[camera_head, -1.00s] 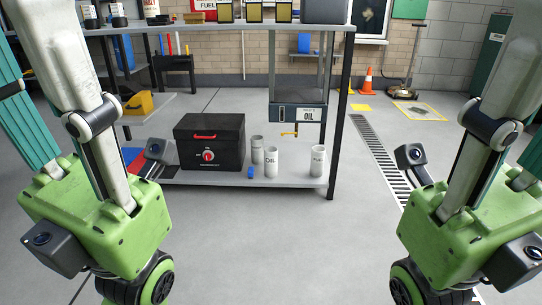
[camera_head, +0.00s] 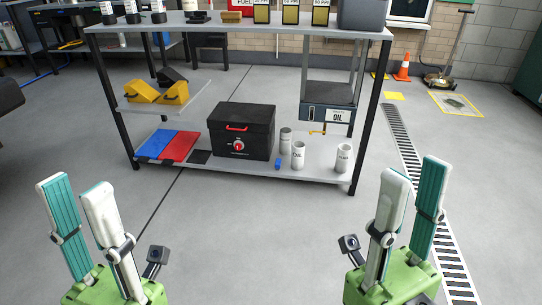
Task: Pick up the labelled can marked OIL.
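A white can (camera_head: 298,157) with dark lettering that seems to read OIL stands upright on the low shelf of the metal rack. A grey-white can (camera_head: 285,142) stands just behind it to the left. Another white labelled can (camera_head: 343,160) stands to its right, its lettering too small to read surely. My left gripper (camera_head: 75,190) is at lower left, fingers apart and empty. My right gripper (camera_head: 416,172) is at lower right, fingers apart and empty. Both are in front of the rack, clear of the cans.
A black box (camera_head: 242,130) with a red handle stands left of the cans. A small blue item (camera_head: 278,164) lies by the OIL can. Rack posts (camera_head: 366,115) flank the shelf. The floor (camera_head: 250,235) in front is clear.

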